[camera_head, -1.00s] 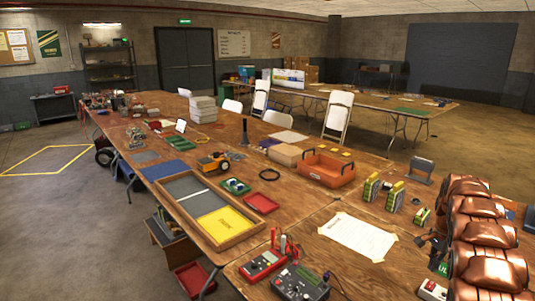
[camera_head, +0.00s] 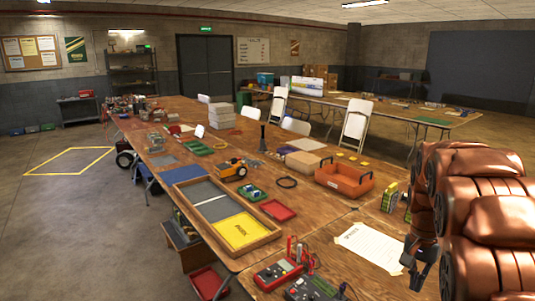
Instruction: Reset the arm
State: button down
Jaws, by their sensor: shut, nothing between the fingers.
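My copper-coloured arm (camera_head: 480,215) is folded up at the right edge of the head view. My dark gripper (camera_head: 416,268) hangs low beside the arm's left side, over the right part of the long wooden table (camera_head: 335,225). Its fingers are small in the picture and look shut, with nothing held. The arm hides part of the table's right end and what lies there.
The table bears a sorting tray with a yellow panel (camera_head: 240,232), an orange tool bin (camera_head: 343,180), a taped paper sheet (camera_head: 370,245) and red meters (camera_head: 278,272) near my gripper. Open floor (camera_head: 85,215) lies to the left. White chairs (camera_head: 356,128) stand behind the table.

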jog(key=s+a+n, duration=0.3)
jog(key=s+a, duration=0.3)
jog(key=s, duration=0.3)
jog(key=s+a+n, duration=0.3)
jog(key=s+a, duration=0.3)
jog(key=s, duration=0.3)
jog(key=s+a+f+n, duration=0.1)
jog(key=s+a+n, duration=0.3)
jog(key=s+a, duration=0.3)
jog(key=s, duration=0.3)
jog(key=shift+g, duration=0.4)
jog(key=shift+a, duration=0.1)
